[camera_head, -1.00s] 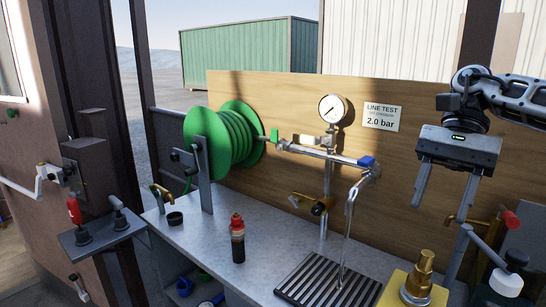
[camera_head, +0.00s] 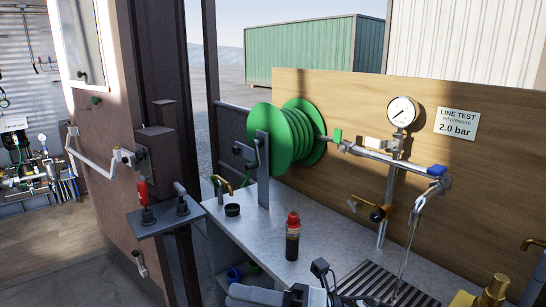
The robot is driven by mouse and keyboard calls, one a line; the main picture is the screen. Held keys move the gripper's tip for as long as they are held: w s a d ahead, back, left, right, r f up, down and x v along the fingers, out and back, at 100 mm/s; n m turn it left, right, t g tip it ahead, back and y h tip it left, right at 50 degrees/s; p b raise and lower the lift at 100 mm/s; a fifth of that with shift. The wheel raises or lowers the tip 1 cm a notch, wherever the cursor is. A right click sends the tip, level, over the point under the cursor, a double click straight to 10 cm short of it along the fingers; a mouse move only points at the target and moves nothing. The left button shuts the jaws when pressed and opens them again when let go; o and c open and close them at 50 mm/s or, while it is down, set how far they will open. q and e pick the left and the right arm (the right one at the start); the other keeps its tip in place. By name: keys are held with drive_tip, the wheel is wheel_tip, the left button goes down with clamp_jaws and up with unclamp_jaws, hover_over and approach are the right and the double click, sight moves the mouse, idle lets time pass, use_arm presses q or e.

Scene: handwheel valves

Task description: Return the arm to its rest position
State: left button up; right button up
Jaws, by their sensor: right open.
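My right arm is low at the bottom edge of the head view, in front of the workbench. Its right gripper (camera_head: 358,299) shows only partly there, at the front of the drain grate; the fingers are mostly cut off by the picture edge. I see nothing held in it. My left gripper is not in view.
The bench (camera_head: 335,235) carries a red-capped bottle (camera_head: 292,240), a black cup (camera_head: 232,210) and a green hose reel (camera_head: 296,138). A side shelf (camera_head: 165,218) holds levers.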

drive_tip(key=d+f+m+t+h, duration=0.4)
drive_tip(key=f+m+t+h, duration=0.3)
drive_tip(key=m, duration=0.7)
drive_tip(key=d+f+m+t+h, duration=0.5)
drive_tip(key=f+m+t, duration=0.25)
drive_tip(key=m, duration=0.65)
drive_tip(key=s+d+f+m+g+h, duration=0.5)
drive_tip(key=s+d+f+m, duration=0.5)
drive_tip(key=f, duration=0.5)
drive_tip(key=shift+s+d+h, duration=0.25)
drive_tip(key=shift+s+h, duration=0.45)
drive_tip(key=shift+s, duration=0.35)
